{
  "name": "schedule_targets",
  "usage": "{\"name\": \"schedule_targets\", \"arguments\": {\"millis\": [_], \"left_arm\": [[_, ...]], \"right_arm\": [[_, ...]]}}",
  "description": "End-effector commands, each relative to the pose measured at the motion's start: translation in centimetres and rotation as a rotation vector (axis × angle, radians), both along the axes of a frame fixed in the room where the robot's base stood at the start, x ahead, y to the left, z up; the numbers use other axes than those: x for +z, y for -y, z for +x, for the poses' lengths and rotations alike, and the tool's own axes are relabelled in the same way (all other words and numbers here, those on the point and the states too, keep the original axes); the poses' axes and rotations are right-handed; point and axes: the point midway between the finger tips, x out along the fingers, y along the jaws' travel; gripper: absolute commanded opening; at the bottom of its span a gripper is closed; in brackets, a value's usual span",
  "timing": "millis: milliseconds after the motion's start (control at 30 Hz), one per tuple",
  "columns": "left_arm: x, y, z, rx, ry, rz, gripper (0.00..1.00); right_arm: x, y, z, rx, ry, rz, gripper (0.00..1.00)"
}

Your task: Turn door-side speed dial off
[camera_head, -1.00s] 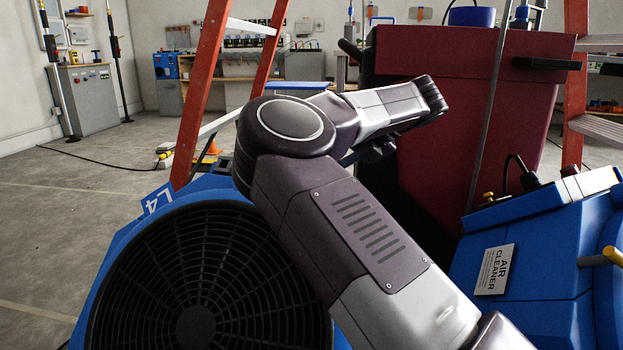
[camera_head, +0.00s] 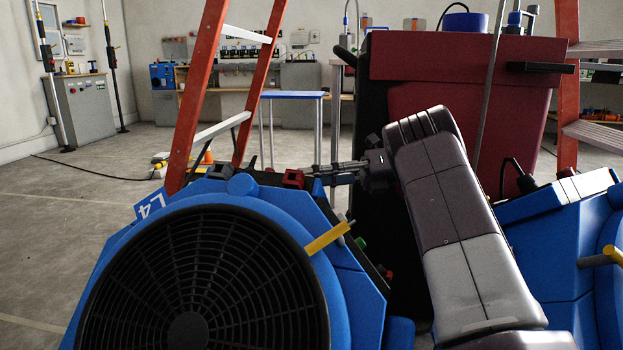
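A blue air mover (camera_head: 345,290) with a round black grille and an "L4" tag fills the lower left. Small red parts show on its top edge, one (camera_head: 292,178) near my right gripper, and green and red parts sit lower on its dark side panel. I cannot tell which part is the door-side speed dial or how it is set. My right gripper (camera_head: 322,172) points left, just behind the blower's top edge, with its tips close to that red part. Contact and finger gap are too small to tell. My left gripper is out of view.
A yellow handle (camera_head: 328,238) sticks up from the blower. A dark red bin (camera_head: 450,90) stands close behind my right arm. A blue air cleaner (camera_head: 550,250) is at right. Orange ladder legs (camera_head: 200,90) rise behind the blower. Open floor (camera_head: 60,220) lies at left.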

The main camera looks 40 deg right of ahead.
Motion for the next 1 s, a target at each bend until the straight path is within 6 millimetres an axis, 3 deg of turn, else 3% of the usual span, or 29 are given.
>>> {"name": "schedule_targets", "arguments": {"millis": [667, 700, 867, 1000], "left_arm": [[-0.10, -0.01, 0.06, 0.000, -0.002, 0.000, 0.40], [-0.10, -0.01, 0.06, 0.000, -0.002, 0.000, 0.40], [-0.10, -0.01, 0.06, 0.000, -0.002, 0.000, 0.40], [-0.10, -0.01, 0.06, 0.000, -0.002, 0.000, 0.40]], "right_arm": [[-0.21, 0.00, 0.02, 0.045, 0.038, 0.023, 0.01], [-0.21, 0.00, 0.02, 0.045, 0.037, 0.024, 0.27], [-0.20, 0.00, 0.04, 0.044, 0.037, 0.023, 0.43], [-0.17, 0.01, 0.06, 0.043, 0.038, 0.023, 0.43]]}}
